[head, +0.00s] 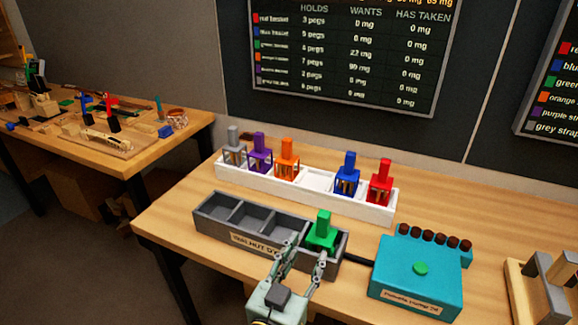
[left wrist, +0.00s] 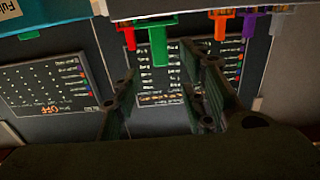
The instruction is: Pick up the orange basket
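The orange basket (head: 287,165) stands upright in the white rack (head: 378,212), between the purple basket (head: 260,158) and an empty slot. It also shows in the left wrist view (left wrist: 220,22), where the picture is upside down and only part of it is seen. My left gripper (head: 303,252) is open and empty, in front of the grey tray and well short of the orange basket. In the left wrist view its fingers (left wrist: 158,83) stand apart with nothing between them. My right gripper is not in view.
A grey tray (head: 215,224) with a green basket (head: 322,232) in its right compartment lies between my left gripper and the rack. Grey, blue (head: 347,174) and red (head: 381,184) baskets share the rack. A teal device (head: 415,265) stands to the right.

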